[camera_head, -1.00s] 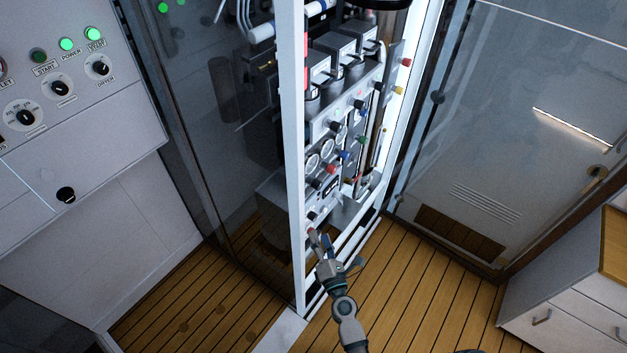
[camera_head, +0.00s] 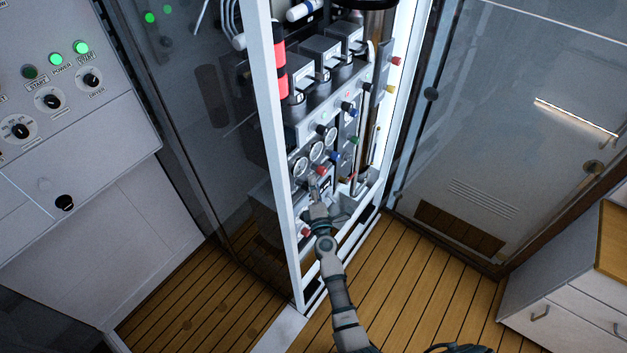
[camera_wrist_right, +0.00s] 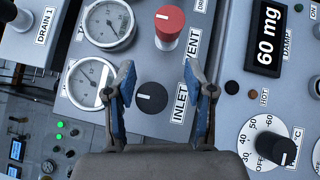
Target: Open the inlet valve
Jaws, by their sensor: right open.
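In the right wrist view the inlet valve (camera_wrist_right: 151,98) is a round black knob with a white pointer line, beside the label INLET. Its pointer points roughly to the left. My right gripper (camera_wrist_right: 160,82) is open, with one blue-padded finger on each side of the knob in the picture. I cannot tell how far the fingertips are from it, and I see no contact. In the head view my right gripper (camera_head: 318,194) is at the lower part of the fill panel (camera_head: 310,128), and the inlet knob cannot be made out there. My left gripper is not in view.
A red vent knob (camera_wrist_right: 168,24) sits just above the inlet knob. Two gauges (camera_wrist_right: 108,22) are at its left, a display (camera_wrist_right: 265,38) and temperature dial (camera_wrist_right: 275,148) at its right. A white cabinet post (camera_head: 275,180) stands left of my right arm.

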